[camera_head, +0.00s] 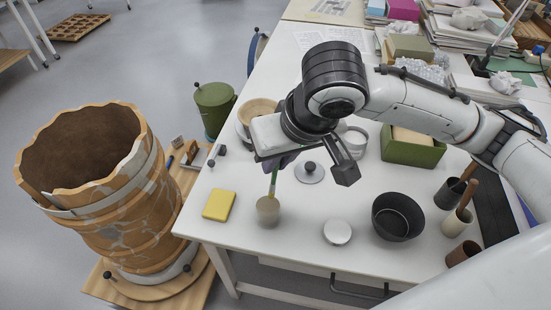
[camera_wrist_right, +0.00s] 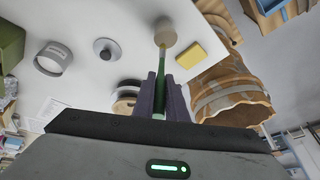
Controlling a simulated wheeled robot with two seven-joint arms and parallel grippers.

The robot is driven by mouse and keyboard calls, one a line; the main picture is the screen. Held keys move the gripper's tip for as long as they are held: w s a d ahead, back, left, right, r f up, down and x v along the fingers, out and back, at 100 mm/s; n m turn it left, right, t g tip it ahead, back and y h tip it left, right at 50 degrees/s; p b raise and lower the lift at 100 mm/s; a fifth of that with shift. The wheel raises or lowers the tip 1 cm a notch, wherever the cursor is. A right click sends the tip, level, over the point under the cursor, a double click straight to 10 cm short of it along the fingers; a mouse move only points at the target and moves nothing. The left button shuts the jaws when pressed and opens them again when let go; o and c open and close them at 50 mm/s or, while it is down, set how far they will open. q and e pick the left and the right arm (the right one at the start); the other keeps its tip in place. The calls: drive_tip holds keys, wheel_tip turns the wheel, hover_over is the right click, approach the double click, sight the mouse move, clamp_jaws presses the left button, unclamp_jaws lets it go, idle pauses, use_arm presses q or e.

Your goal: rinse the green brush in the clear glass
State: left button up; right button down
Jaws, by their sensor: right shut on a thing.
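My right gripper (camera_head: 278,161) is shut on the green brush (camera_head: 273,182), which points down; the gripper's fingers (camera_wrist_right: 163,98) show on both sides of the brush (camera_wrist_right: 162,70) in the right wrist view. Below it stands the glass (camera_head: 268,211), upright, with a murky beige-grey look. The glass also shows in the right wrist view (camera_wrist_right: 165,29). The brush's lower end meets the glass's mouth in both views; I cannot tell how deep it reaches. My left gripper is not in view.
A yellow block (camera_head: 219,205) lies left of the glass. A round white lid (camera_head: 337,232) and a black bowl (camera_head: 398,217) stand to the right. A knobbed grey disc (camera_head: 309,172) lies behind. A large patched pot (camera_head: 95,190) stands beyond the table's left edge.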

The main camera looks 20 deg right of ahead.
sight(274, 183)
drive_tip(key=shift+a+f+b, duration=0.15)
drive_tip(key=shift+f+b, duration=0.35)
drive_tip(key=shift+f, duration=1)
drive_tip(key=shift+a+f+b, duration=0.15)
drive_tip(key=shift+f+b, duration=0.3)
drive_tip(key=shift+f, duration=0.85)
drive_tip(key=shift+a+f+b, duration=0.1)
drive_tip(key=shift+f+b, duration=0.2)
drive_tip(key=shift+f, duration=0.5)
